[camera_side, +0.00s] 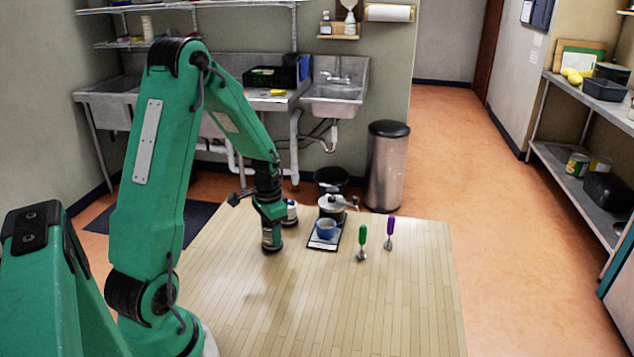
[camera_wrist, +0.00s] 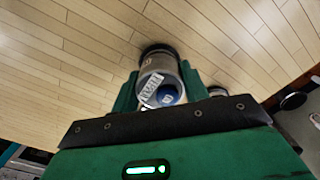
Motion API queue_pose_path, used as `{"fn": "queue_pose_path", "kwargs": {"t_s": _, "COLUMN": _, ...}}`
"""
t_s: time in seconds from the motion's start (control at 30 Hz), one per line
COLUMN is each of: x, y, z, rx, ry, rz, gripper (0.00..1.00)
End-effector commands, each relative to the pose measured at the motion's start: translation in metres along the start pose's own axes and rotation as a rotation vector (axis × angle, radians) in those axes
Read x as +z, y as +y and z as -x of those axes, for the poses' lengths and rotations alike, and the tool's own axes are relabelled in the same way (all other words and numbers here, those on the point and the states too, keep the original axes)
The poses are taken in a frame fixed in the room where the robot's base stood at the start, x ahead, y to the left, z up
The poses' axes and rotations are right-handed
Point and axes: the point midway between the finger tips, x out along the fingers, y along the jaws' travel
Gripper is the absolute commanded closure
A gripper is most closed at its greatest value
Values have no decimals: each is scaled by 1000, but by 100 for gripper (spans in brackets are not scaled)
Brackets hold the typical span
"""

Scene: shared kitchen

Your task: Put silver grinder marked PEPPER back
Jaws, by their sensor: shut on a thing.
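My gripper (camera_side: 270,218) is shut on a silver grinder (camera_side: 271,240) with a dark base, held roughly upright over the wooden table. The grinder also shows between the fingers in the wrist view (camera_wrist: 158,66), with a pale label and a blue round patch.
The table's front (camera_side: 330,310) is clear.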

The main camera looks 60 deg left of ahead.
Motion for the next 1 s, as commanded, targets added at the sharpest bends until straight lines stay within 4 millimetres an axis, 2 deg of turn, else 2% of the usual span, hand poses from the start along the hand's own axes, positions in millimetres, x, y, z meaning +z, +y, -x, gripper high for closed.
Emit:
{"fn": "queue_pose_path", "kwargs": {"t_s": 0.1, "x": 0, "y": 0, "z": -3, "rx": 0, "ry": 0, "rz": 0, "gripper": 92}}
{"fn": "queue_pose_path", "kwargs": {"t_s": 0.13, "x": 0, "y": 0, "z": -3, "rx": 1, "ry": -1, "rz": 0, "gripper": 50}}
{"fn": "queue_pose_path", "kwargs": {"t_s": 0.2, "x": 0, "y": 0, "z": -2, "rx": 1, "ry": -1, "rz": 0, "gripper": 36}}
{"fn": "queue_pose_path", "kwargs": {"t_s": 0.23, "x": 0, "y": 0, "z": -2, "rx": 1, "ry": -1, "rz": 0, "gripper": 34}}
{"fn": "queue_pose_path", "kwargs": {"t_s": 0.67, "x": 0, "y": 0, "z": 2, "rx": -1, "ry": 1, "rz": 0, "gripper": 34}}
{"fn": "queue_pose_path", "kwargs": {"t_s": 0.87, "x": -1, "y": 0, "z": 16, "rx": -2, "ry": 3, "rz": 0, "gripper": 34}}
{"fn": "queue_pose_path", "kwargs": {"t_s": 1.0, "x": -1, "y": -1, "z": 34, "rx": -3, "ry": 4, "rz": 0, "gripper": 34}}
